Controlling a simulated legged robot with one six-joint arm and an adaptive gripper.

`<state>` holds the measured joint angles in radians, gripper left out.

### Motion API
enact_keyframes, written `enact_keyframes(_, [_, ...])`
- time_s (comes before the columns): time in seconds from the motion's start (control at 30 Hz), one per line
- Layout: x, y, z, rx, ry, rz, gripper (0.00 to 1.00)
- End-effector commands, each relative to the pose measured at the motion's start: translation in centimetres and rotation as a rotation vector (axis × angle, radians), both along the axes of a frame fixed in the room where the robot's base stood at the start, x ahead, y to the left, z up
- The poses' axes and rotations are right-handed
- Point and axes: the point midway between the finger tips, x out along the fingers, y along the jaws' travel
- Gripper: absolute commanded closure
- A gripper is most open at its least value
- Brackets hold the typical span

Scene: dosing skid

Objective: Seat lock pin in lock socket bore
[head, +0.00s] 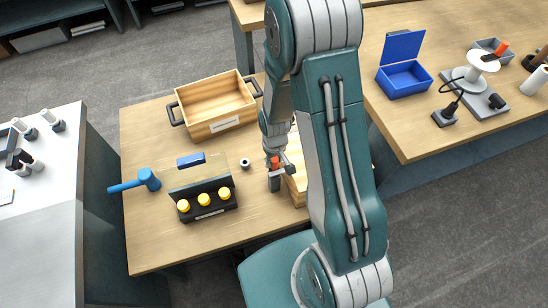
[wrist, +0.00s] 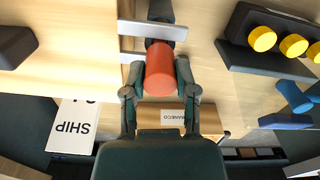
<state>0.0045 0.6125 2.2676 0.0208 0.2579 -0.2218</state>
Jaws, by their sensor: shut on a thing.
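My gripper (wrist: 160,72) is shut on the lock pin, whose orange-red cylindrical head (wrist: 161,76) sits between the two fingers in the wrist view. Light grey metal bars (wrist: 152,30) and a dark block (wrist: 160,10) lie just beyond the head. In the head view the orange-red head (head: 275,162) shows directly above a dark grey post (head: 274,184), which may be the lock socket. The pin's shank and the bore are hidden, so I cannot tell whether the pin is inside it.
An open wooden crate (head: 212,105) stands behind. A black unit with yellow knobs (head: 208,201) and a blue hammer (head: 138,182) lie left. A small ring (head: 245,163) is near the post. Another wooden box (head: 296,187), partly hidden by my arm, stands close on the right.

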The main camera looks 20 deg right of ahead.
Motion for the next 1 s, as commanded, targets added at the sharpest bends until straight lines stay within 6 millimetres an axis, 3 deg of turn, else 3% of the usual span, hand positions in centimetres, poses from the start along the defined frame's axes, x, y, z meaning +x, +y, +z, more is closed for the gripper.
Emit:
enact_keyframes(0.3, [0.0,0.0,-0.7,0.000,0.001,0.000,1.00])
enact_keyframes(0.33, [0.0,0.0,-0.7,0.000,0.000,0.000,0.53])
enact_keyframes(0.4, [0.0,0.0,-0.7,0.000,0.000,0.000,0.22])
enact_keyframes(0.83, [0.0,0.0,-0.5,0.000,-0.001,0.000,0.22])
enact_keyframes(1.0, [0.1,0.0,1.3,0.000,-0.005,0.000,0.22])
